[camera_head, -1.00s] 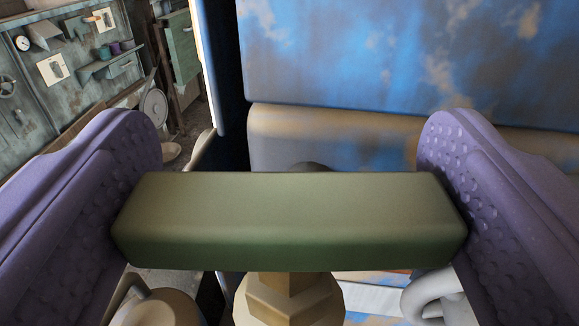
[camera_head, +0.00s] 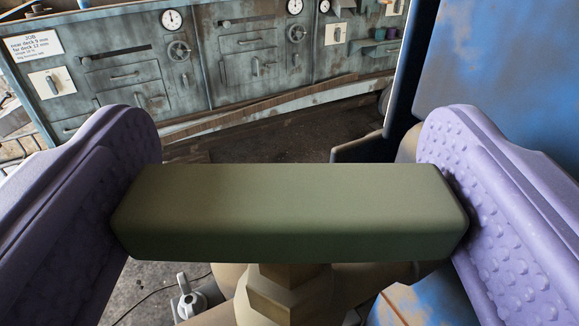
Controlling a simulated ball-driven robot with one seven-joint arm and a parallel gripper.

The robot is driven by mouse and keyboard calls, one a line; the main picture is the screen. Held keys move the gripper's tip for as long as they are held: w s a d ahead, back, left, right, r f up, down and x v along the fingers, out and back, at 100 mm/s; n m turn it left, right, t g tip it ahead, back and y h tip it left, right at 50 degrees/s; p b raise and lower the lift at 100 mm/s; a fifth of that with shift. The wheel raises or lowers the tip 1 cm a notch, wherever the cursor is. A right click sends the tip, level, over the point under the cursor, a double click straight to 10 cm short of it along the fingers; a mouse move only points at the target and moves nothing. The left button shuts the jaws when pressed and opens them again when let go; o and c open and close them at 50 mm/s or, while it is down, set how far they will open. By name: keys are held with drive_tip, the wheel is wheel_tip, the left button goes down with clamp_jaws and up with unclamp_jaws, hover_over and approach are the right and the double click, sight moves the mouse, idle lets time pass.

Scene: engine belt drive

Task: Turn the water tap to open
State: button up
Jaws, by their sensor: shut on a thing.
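The water tap's handle is an olive-green bar (camera_head: 288,212) that lies across the middle of the camera view. My gripper (camera_head: 290,208) has its two purple, dimpled fingers pressed on the bar's left and right ends, shut on it. Below the handle, the tan hexagonal tap body (camera_head: 290,295) shows in part. The handle hides the top of the stem.
A blue, rust-patched panel (camera_head: 505,85) stands close on the right. A worn grey-green cabinet wall (camera_head: 240,60) with gauges, drawers and handwheels runs across the back. Open floor (camera_head: 300,140) lies between. A small white device with a cable (camera_head: 190,298) sits at lower left.

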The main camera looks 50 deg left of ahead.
drive_tip(key=n+g+y, duration=0.2)
drive_tip(key=n+g, duration=0.1)
drive_tip(key=shift+g, duration=0.4)
drive_tip(key=shift+n+g+y, duration=0.5)
drive_tip(key=shift+g, duration=0.4)
drive_tip(key=shift+r, duration=0.15)
drive_tip(key=o, duration=0.8)
drive_tip(key=shift+a, duration=0.15)
drive_tip(key=shift+v, duration=3.9)
